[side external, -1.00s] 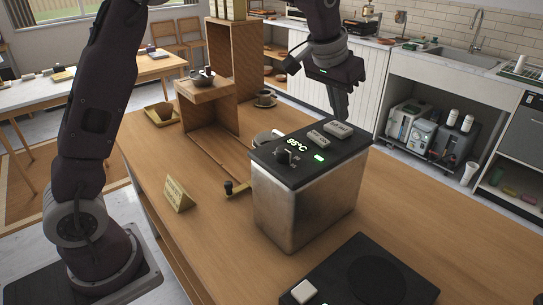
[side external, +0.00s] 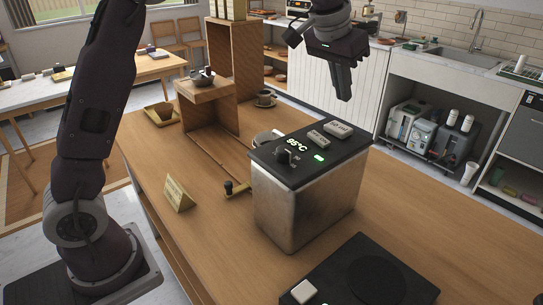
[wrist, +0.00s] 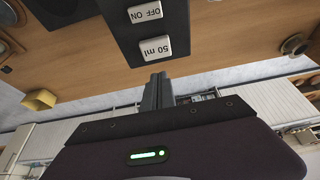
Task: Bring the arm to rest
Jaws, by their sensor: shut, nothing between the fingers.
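My gripper (side external: 343,88) is shut and empty, its fingers pointing down in the air above and behind the metal boiler box (side external: 305,208). It is clear of the box and touches nothing. The box has a black top with a dial (side external: 282,157), a lit 95°C readout, a green light and two pale buttons (side external: 328,133).
A small gold sign (side external: 178,194) is at the left edge. A black scale-like plate (side external: 375,280) is in front. The counter's right side is clear.

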